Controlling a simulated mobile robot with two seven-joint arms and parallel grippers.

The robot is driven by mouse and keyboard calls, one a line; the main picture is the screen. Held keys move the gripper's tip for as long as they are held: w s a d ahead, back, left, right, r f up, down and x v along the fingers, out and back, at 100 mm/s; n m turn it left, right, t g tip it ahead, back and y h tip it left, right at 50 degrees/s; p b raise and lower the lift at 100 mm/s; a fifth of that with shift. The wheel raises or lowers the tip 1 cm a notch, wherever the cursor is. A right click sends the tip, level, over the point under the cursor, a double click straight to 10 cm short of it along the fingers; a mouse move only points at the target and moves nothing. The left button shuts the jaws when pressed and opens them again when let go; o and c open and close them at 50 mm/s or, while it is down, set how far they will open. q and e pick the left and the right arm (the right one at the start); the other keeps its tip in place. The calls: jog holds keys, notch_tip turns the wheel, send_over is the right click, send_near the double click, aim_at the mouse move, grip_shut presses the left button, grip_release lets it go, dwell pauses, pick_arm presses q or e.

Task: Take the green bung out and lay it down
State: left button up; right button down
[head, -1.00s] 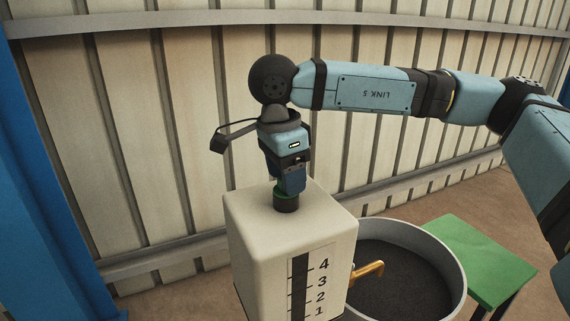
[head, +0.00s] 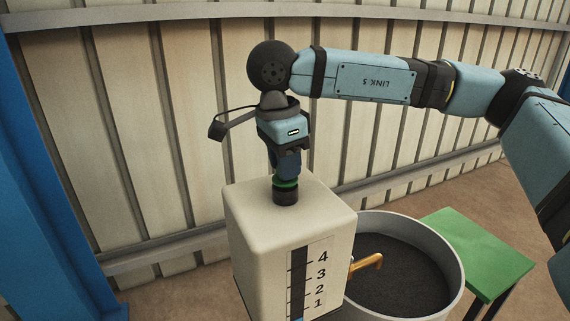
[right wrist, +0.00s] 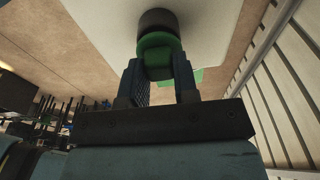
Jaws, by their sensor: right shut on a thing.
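The green bung (head: 286,183) sits at the black neck (head: 285,197) on top of the white tank (head: 290,240). My right gripper (head: 287,172) comes down on it from above and is shut on it. In the right wrist view the green bung (right wrist: 159,52) lies between the two fingers of the gripper (right wrist: 160,75), against the dark neck (right wrist: 157,20). How much of the bung is still inside the neck cannot be seen. My left gripper is not in view.
A round grey tub (head: 455,300) with dark contents stands right of the tank, with a brass tap (head: 367,263) over it. A green table (head: 478,252) with a clear top stands further right. A ribbed wall (head: 400,130) is behind, a blue post (head: 50,200) at left.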

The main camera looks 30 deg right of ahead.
jog(key=shift+r, duration=0.95)
jog(key=shift+r, duration=0.15)
jog(key=shift+r+p, duration=0.65)
jog(key=shift+r, duration=0.35)
jog(key=shift+f, duration=0.1)
